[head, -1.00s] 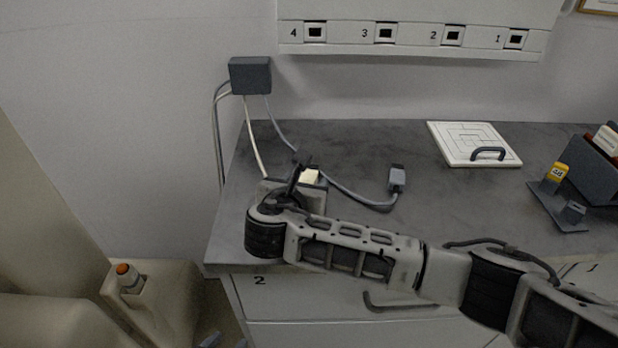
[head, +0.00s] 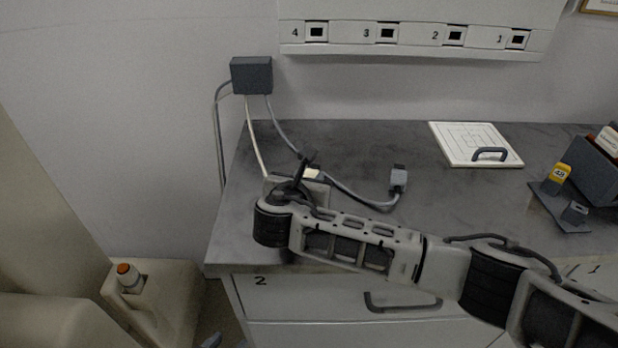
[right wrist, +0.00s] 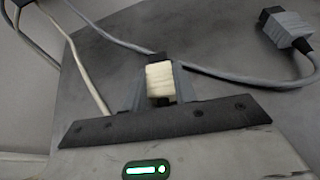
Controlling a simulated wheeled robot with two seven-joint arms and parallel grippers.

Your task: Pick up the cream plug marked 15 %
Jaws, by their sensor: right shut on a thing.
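The cream plug (head: 312,174) is at the left part of the grey countertop (head: 350,147), partly hidden by my right gripper (head: 308,166). In the right wrist view the cream plug (right wrist: 160,80) sits between the two fingers of my right gripper (right wrist: 157,88), which is shut on it. Its marking cannot be read. Whether it touches the counter is unclear. Two grey tips of my left gripper (head: 225,342) show apart at the bottom edge of the head view, away from the counter; the rest is out of frame.
A grey plug (head: 397,180) on a grey cable lies to the right. A dark wall box (head: 251,75) feeds the cables. A white panel with a handle (head: 465,138) lies further right, near a holder (head: 560,208) with a yellow piece. Numbered sockets (head: 387,33) are above.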

